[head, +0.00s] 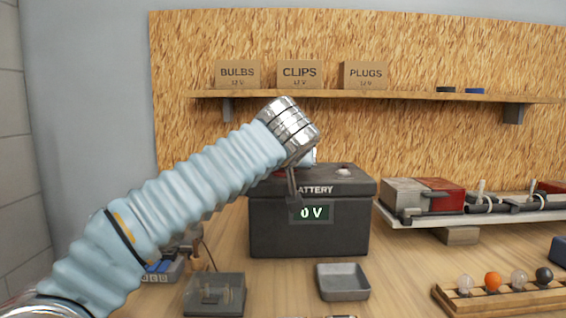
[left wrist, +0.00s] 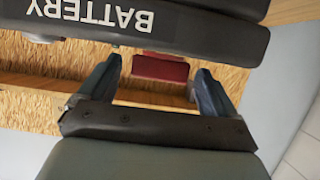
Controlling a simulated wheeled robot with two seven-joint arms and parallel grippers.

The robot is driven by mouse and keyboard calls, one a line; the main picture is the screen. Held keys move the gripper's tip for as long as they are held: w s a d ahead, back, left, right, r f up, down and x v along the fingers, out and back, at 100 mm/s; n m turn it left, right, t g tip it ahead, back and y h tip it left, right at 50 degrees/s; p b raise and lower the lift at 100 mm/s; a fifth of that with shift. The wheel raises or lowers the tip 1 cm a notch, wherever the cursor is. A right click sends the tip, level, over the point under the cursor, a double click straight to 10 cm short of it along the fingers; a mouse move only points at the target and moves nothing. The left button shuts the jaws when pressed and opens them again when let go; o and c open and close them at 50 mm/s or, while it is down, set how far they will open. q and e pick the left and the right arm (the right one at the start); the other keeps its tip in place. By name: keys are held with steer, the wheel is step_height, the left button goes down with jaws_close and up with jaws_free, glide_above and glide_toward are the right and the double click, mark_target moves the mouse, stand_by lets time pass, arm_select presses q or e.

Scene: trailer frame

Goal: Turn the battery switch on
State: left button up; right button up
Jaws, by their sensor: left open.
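The dark grey battery box (head: 270,232) stands on the bench in the middle of the head view. Its front display (head: 315,213) reads 0 V. My left arm comes in from the left, with its wrist over the top left of the box. My left gripper (head: 293,182) is mostly hidden there behind the wrist. In the left wrist view my left gripper (left wrist: 158,78) is open, and a red block-like part (left wrist: 160,68), perhaps the switch, shows between its fingertips. I cannot tell whether they touch it. The box (left wrist: 205,35) shows upside down there. My right gripper is out of view.
A small grey tray (head: 343,282) and a clear-topped box (head: 215,294) lie in front of the battery. A bulb rack (head: 500,298) is at the front right. A raised rail (head: 400,214) with red and grey blocks stands right. A shelf (head: 390,95) holds cartons.

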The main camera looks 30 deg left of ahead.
arm_select(q)
steer(key=c, duration=1.1)
steer(key=shift+o, duration=0.2)
